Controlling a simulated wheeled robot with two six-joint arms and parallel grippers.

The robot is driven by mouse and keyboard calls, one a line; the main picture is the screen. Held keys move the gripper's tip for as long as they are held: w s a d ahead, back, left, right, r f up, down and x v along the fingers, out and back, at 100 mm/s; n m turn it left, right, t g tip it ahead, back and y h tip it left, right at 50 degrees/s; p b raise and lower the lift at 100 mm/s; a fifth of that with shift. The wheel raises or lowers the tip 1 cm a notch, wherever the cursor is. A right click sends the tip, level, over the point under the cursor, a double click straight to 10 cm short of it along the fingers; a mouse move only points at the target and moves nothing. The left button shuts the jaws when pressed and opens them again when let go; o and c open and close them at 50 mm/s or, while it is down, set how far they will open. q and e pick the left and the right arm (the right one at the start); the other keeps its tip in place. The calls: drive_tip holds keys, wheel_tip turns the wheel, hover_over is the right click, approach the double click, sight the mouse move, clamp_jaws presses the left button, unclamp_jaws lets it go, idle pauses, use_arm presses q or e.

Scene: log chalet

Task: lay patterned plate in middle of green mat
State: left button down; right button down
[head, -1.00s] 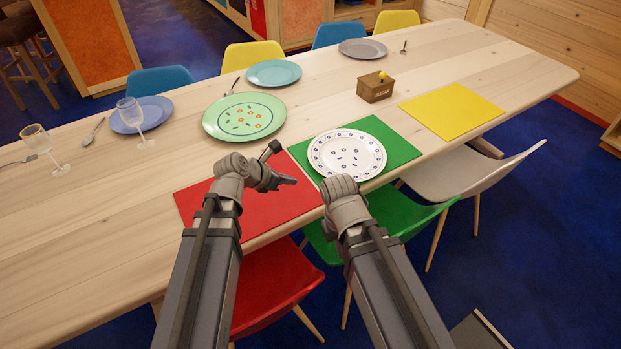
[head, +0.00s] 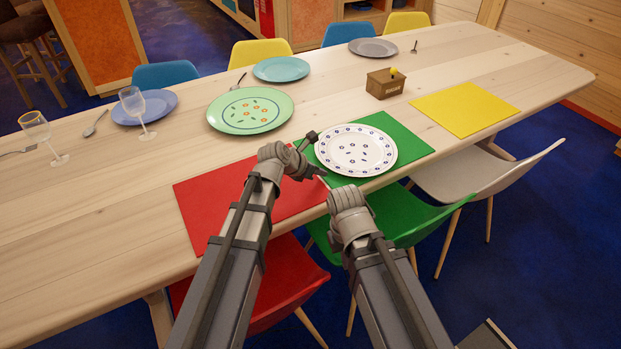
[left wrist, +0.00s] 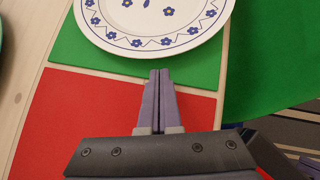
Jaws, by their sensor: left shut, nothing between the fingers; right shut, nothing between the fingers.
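The patterned plate (head: 356,150), white with blue flowers, lies flat on the green mat (head: 402,134), close to its middle. It covers much of the mat, with green showing on its left and right sides. My left gripper (head: 319,173) is shut and empty at the plate's near left side, by the border with the red mat. In the left wrist view, the closed fingertips (left wrist: 159,72) point at the plate's rim (left wrist: 165,45), with a narrow gap in the picture. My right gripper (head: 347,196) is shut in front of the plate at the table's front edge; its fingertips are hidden.
A red mat (head: 235,195) lies left of the green one, a yellow mat (head: 465,108) to the right. A mint plate with orange flowers (head: 250,110) and a small wooden box (head: 385,84) stand behind. Green (head: 420,220) and red (head: 285,280) chairs are at the front edge.

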sight(338, 162)
use_arm(q)
drive_tip(key=shift+w+d, duration=0.4)
drive_tip(key=shift+d, duration=0.05)
drive_tip(key=shift+w, duration=0.1)
drive_tip(key=w+d, duration=0.3)
drive_tip(key=w, duration=0.1)
drive_tip(key=shift+d, duration=0.25)
drive_tip(key=shift+s, duration=0.1)
drive_tip(key=shift+a, duration=0.1)
